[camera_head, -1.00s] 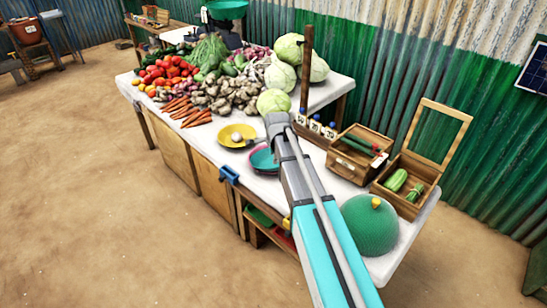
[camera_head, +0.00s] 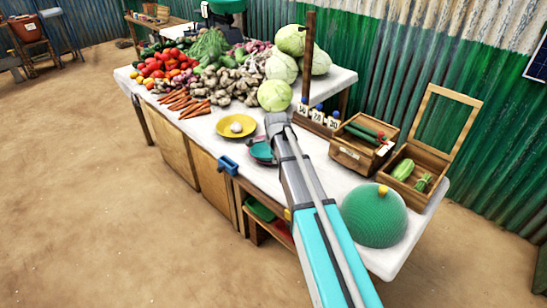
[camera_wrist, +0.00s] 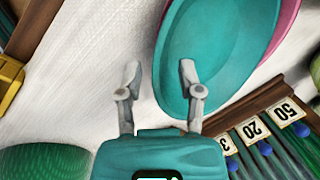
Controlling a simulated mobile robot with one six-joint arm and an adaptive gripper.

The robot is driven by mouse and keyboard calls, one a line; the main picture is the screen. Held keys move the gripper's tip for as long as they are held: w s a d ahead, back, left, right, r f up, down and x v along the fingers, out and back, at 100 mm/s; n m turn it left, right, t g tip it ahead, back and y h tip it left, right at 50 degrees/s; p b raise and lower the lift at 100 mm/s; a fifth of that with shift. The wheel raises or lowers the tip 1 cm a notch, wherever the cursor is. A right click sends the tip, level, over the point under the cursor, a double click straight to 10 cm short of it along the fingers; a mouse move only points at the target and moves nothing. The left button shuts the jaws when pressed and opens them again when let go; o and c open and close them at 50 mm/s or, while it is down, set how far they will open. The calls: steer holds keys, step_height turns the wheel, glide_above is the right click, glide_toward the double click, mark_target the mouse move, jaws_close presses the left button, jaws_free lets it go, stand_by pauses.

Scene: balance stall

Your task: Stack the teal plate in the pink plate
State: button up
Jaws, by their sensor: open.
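The teal plate (camera_wrist: 225,50) fills the upper right of the wrist view. It overlaps the pink plate (camera_wrist: 288,25), of which only a strip of rim shows past its right side. I cannot tell whether it sits fully nested. My gripper (camera_wrist: 160,75) is open and empty. Its right finger overlaps the teal plate's near rim in the picture, and its left finger is over white cloth. I cannot tell whether it touches.
A yellow plate (camera_head: 236,126) holding a small pale round item stands to the left. A post with numbered tags (camera_head: 318,117) is close on the right. A green dome (camera_head: 375,216) and wooden boxes (camera_head: 362,143) are farther right. Vegetables (camera_head: 200,85) fill the table's far end.

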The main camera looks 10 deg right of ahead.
steer(key=shift+b+x, duration=0.6)
steer(key=shift+x, duration=0.3)
jaws_close()
